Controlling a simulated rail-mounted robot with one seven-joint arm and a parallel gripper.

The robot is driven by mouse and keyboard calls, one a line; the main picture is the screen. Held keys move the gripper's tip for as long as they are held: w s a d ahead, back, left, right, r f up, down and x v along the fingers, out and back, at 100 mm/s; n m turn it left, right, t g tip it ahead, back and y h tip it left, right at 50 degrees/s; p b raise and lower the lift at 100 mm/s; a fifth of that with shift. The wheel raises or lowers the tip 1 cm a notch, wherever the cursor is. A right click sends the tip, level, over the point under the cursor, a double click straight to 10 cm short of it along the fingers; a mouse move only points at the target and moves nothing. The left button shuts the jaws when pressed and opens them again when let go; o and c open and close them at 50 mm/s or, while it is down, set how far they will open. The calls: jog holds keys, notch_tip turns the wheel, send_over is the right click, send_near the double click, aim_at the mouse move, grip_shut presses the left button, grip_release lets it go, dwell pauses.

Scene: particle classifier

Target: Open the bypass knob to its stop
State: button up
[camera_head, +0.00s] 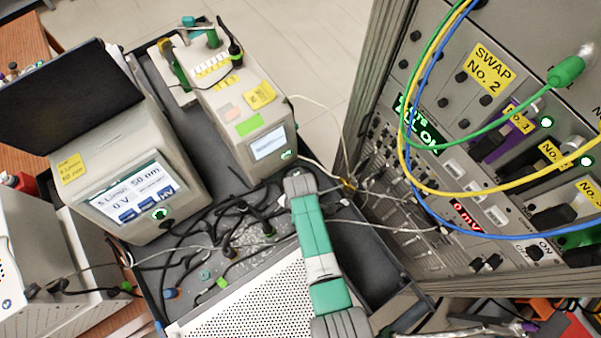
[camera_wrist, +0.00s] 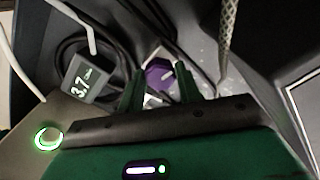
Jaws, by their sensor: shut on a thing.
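In the wrist view a purple knob (camera_wrist: 158,78) with a pale pointer mark sits between the two green fingers of my gripper (camera_wrist: 160,68). I take it to be the bypass knob; no label on it is readable. The fingers stand on either side of the knob and are shut on it. The pale mark points toward the upper right in the picture. The lower part of the knob is partly hidden by my gripper's dark front edge. In the head view I cannot make out the knob or the fingertips.
A small display (camera_wrist: 88,82) reading 3.7 stands left of the knob, among black cables. A braided hose (camera_wrist: 227,40) rises at right. In the head view, a classifier with a screen (camera_head: 135,195), another grey instrument (camera_head: 240,125) and a rack (camera_head: 385,75) with hanging cables surround my arm.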

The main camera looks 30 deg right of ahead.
jog(key=shift+n, duration=0.5)
jog(key=o, duration=1)
notch_tip(320, 180, up, 8)
jog(key=shift+f+p, duration=0.1)
jog(key=shift+p, duration=0.75)
